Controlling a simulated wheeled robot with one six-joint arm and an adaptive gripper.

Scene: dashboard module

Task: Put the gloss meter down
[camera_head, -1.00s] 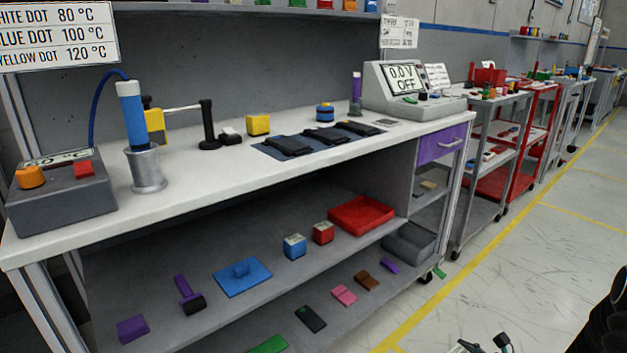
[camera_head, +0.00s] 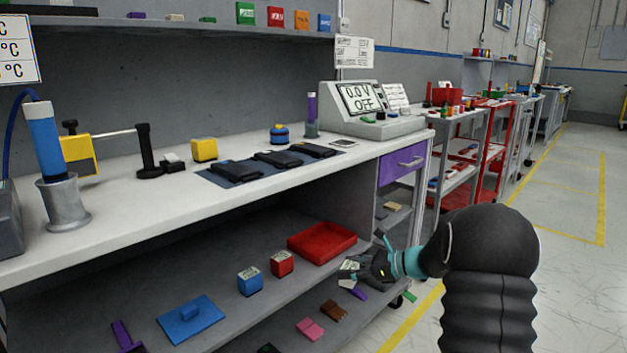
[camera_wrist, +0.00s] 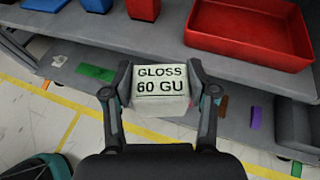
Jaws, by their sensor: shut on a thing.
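The gloss meter (camera_wrist: 160,92) is a pale block with a label reading "GLOSS 60 GU". My gripper (camera_wrist: 160,88) is shut on it, one finger on each side, in the wrist view. In the head view my gripper (camera_head: 370,268) holds the gloss meter (camera_head: 348,268) in front of the bench's right end, near the red tray. In the wrist view the meter appears over the lower shelf edge and floor, apart from the shelf surfaces.
A red tray (camera_head: 322,242) sits on the middle shelf, beside a red block (camera_head: 282,263) and a blue block (camera_head: 250,281). The white bench top (camera_head: 130,215) has free room along its front. A meter console (camera_head: 372,108) stands at its right end. A purple drawer (camera_head: 402,162) is below.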

